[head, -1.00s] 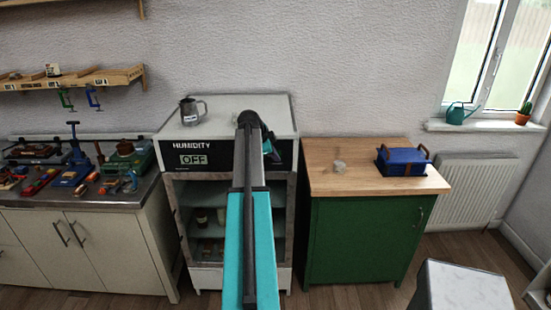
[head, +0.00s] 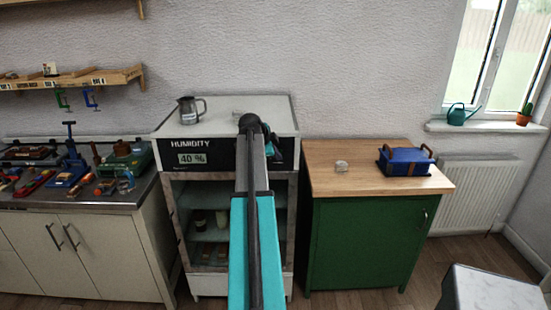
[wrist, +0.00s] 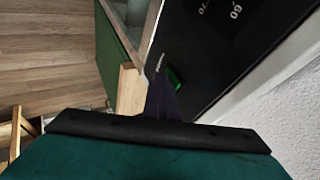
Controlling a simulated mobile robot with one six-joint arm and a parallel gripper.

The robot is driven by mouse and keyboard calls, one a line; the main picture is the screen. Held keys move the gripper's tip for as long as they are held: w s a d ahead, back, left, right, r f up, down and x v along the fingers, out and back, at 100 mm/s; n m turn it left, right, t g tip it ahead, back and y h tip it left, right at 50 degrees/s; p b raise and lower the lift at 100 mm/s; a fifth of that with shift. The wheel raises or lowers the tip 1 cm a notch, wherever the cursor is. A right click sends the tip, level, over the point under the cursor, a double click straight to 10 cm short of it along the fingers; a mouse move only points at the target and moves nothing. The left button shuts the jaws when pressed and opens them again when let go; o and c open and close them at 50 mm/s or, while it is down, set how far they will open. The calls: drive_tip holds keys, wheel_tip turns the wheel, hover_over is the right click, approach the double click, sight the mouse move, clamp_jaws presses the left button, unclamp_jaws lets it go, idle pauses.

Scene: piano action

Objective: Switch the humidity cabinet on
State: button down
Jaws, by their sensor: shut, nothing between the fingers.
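The humidity cabinet (head: 210,284) stands in the middle of the head view. Its black front panel (head: 205,146) reads "HUMIDITY", and the lit display (head: 192,158) shows "40 %". In the wrist view the panel (wrist: 212,50) carries dial numbers. A small green switch (wrist: 175,78) sits on it, partly hidden behind my gripper. My gripper (wrist: 160,82) is shut and empty, its tips at or very close to the switch; I cannot tell whether they touch. In the head view my arm covers the panel's right-centre part.
A grey jug (head: 190,111) stands on the cabinet top. To the right is a green cupboard (head: 365,235) with a blue box (head: 405,161) on its wooden top. To the left is a bench (head: 85,235) bearing several tools. A pale block (head: 490,290) stands at the lower right.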

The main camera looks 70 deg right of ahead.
drive_tip(key=shift+d+r, duration=0.1)
idle(0.3)
drive_tip(key=shift+w+d+r, duration=0.1)
drive_tip(key=shift+w+r, duration=0.05)
drive_tip(key=shift+r, duration=0.7)
drive_tip(key=a+r+b, duration=0.1)
drive_tip(key=a+r, duration=0.1)
drive_tip(key=a, duration=0.3)
drive_tip(key=s+a+r+b, duration=0.1)
drive_tip(key=a+r+b, duration=0.1)
drive_tip(key=a, duration=0.4)
drive_tip(key=shift+s+a+r, duration=0.15)
drive_tip(key=shift+s+r, duration=0.05)
drive_tip(key=shift+r, duration=0.65)
drive_tip(key=shift+f, duration=0.1)
